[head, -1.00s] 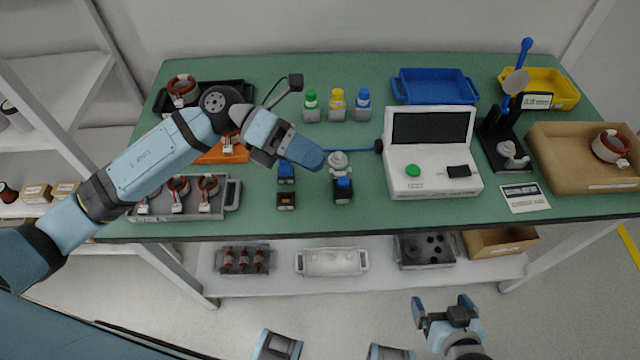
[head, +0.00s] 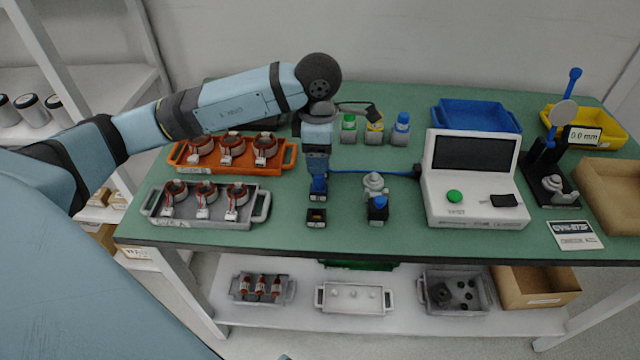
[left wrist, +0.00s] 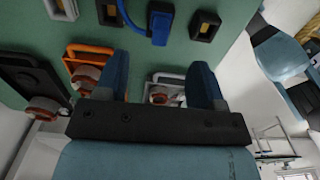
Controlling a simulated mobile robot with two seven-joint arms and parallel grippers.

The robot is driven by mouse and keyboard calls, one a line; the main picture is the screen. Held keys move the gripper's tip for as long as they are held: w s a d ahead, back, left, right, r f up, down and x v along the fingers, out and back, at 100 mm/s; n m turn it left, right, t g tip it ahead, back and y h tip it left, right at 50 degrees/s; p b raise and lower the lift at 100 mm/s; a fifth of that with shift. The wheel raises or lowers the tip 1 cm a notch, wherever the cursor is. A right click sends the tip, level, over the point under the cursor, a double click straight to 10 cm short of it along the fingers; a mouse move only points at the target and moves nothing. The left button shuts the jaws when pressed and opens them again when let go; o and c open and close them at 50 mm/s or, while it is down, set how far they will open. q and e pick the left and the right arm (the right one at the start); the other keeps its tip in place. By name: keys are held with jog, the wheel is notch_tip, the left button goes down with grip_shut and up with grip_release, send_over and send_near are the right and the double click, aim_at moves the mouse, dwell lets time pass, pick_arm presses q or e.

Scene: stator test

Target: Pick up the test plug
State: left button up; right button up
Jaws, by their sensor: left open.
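The test plug, a small blue plug (head: 318,186), is on the green table with a blue cable running right to the white tester. It also shows in the left wrist view (left wrist: 161,24), near the top. My left gripper (head: 317,160) points down just above the plug in the head view, partly covering it. In the left wrist view its two fingers (left wrist: 159,68) are wide apart with nothing between them; the plug appears beyond the tips. Whether the fingers flank the plug is hard to tell. My right gripper is not visible.
A small black block (head: 316,217) sits in front of the plug, and a blue-topped block (head: 377,208) stands to the right. An orange tray (head: 180,166) and a grey tray (head: 258,213) of stators lie left. The white tester (head: 475,212) stands right; bottles (head: 374,134) stand behind.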

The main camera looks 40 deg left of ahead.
aim_at(319, 183)
pick_arm(q)
jog(key=f, duration=0.6)
jog(key=shift+w+a+f, duration=0.1)
jog(key=shift+w+f, duration=0.15)
jog(key=shift+f, duration=0.15)
jog(key=shift+r, duration=0.1)
jog(key=c, duration=1)
